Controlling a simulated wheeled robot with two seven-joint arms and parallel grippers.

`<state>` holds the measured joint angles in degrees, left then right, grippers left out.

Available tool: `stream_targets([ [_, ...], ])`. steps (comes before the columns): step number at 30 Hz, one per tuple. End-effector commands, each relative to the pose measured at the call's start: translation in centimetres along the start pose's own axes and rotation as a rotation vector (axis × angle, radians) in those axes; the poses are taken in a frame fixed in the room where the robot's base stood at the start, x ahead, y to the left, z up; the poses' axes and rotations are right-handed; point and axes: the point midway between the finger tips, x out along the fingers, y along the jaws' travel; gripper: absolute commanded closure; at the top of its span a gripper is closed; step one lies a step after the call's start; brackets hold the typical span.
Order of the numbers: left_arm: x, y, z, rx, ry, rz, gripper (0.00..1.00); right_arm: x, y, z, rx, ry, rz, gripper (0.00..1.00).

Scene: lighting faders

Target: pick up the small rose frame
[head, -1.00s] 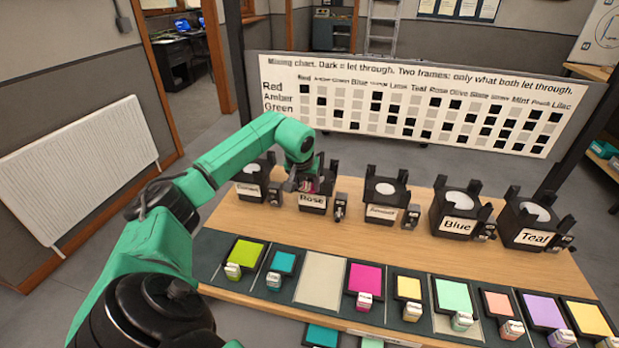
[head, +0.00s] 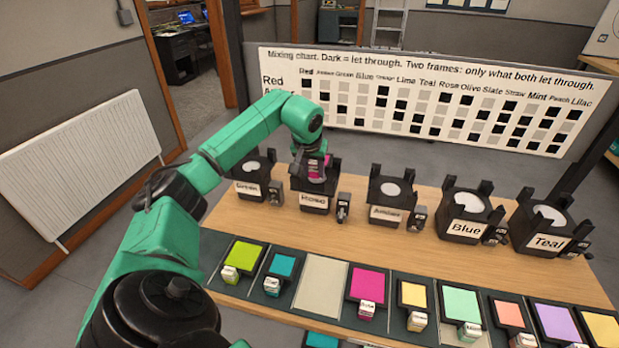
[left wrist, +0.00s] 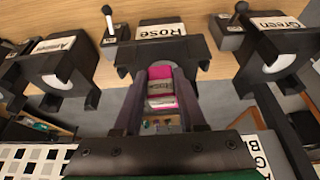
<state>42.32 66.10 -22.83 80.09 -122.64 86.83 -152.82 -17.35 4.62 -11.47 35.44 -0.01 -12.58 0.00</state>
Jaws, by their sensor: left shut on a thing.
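My left gripper (head: 314,172) is over the lamp stand labelled Rose (head: 313,200). It is shut on a small rose-coloured frame (head: 319,163), of which only a bit shows in the head view. In the left wrist view the frame (left wrist: 159,73) sits between the two dark fingers, bright magenta with a pale tab whose writing I cannot read. It is at the Rose stand's holder (left wrist: 190,50); whether it still touches the holder I cannot tell. My right gripper is not in view.
Stands labelled Green (head: 247,190), Amber (head: 385,212), Blue (head: 466,230) and Teal (head: 548,243) line the wooden table. Coloured frames, including a larger magenta one (head: 368,282), lie along the front beside an empty pale slot (head: 322,285). The mixing chart (head: 430,70) stands behind.

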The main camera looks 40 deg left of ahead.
Motion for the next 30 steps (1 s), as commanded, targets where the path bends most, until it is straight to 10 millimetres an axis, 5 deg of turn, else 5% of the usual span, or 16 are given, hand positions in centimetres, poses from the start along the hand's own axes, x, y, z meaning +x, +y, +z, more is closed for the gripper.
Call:
stream_targets([
  [15,-11.7,0.0,-4.9,-0.002,-0.005,0.000,1.00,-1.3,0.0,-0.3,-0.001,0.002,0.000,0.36],
  [21,-13.9,0.0,-5.8,-0.002,-0.010,-0.002,1.00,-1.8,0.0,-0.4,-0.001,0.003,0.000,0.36],
  [30,-14.3,-0.1,-5.9,-0.001,-0.012,-0.005,1.00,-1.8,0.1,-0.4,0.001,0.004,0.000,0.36],
])
